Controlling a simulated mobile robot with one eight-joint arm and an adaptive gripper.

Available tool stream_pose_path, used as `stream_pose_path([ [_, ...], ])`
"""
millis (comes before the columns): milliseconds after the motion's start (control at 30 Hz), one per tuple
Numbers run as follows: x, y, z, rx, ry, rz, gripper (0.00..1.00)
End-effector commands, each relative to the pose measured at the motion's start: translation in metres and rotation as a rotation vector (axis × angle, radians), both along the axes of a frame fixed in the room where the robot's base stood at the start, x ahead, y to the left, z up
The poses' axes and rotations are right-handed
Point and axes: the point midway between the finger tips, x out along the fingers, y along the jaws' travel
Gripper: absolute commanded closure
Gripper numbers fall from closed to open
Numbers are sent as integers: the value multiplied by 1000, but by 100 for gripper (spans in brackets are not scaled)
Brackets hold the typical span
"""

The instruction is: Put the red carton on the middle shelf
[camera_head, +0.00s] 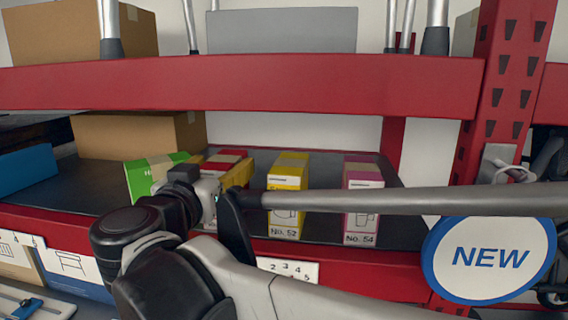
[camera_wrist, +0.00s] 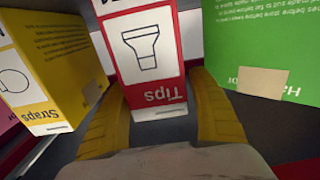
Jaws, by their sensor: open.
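The red carton (camera_wrist: 156,45), labelled "Tips" with a white front panel, stands between my gripper's two yellow fingers (camera_wrist: 160,92) in the wrist view. My gripper is open, one finger along each side of it; I cannot tell whether either finger touches. In the head view the red carton (camera_head: 226,158) is partly hidden behind my gripper (camera_head: 216,168). It stands on a dark shelf deck (camera_head: 330,172) with a red front beam, below another red shelf beam (camera_head: 250,82).
A green carton (camera_head: 147,174) stands close to the left and a yellow carton (camera_head: 288,182) to the right. A pink carton (camera_head: 363,200) stands farther right. A brown box (camera_head: 140,135) is behind. A round NEW sign (camera_head: 488,258) and a grey bar (camera_head: 420,200) are in front.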

Motion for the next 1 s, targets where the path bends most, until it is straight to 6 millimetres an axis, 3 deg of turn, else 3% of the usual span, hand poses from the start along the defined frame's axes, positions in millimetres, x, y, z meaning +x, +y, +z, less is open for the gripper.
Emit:
stream_pose_path([
  [300, -70, 7, -3, 0, 0, 5, 32],
  [500, -102, 9, -2, 0, 0, 3, 32],
  [1000, -111, 8, -1, 0, 0, 0, 32],
])
